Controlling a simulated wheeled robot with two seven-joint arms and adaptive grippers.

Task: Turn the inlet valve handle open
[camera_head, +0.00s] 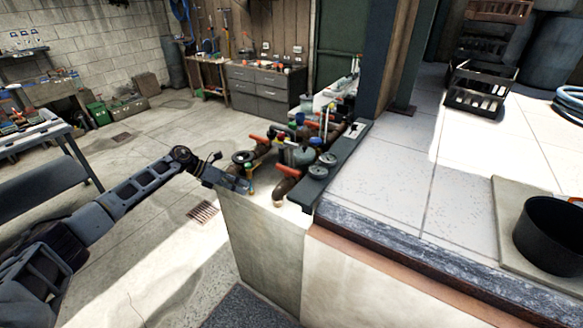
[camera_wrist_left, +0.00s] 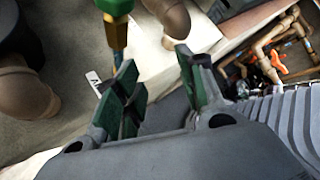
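Pipework with several orange-red valve handles stands on the concrete ledge in the head view. One handle (camera_head: 259,139) is at the back left, another (camera_head: 287,171) at the front, a third (camera_head: 311,124) farther back. I cannot tell which is the inlet valve handle. My left gripper (camera_head: 243,184) is at the ledge's left edge, beside the front pipes. In the left wrist view its green-padded fingers (camera_wrist_left: 160,88) are apart with nothing between them. A brass fitting with a green top (camera_wrist_left: 117,30) is just beyond the fingers. My right gripper is not in view.
The concrete ledge (camera_head: 262,240) drops to the floor on the left. A dark round pot (camera_head: 552,235) is at the right on the tiled deck. A floor drain (camera_head: 203,212) lies below my left arm.

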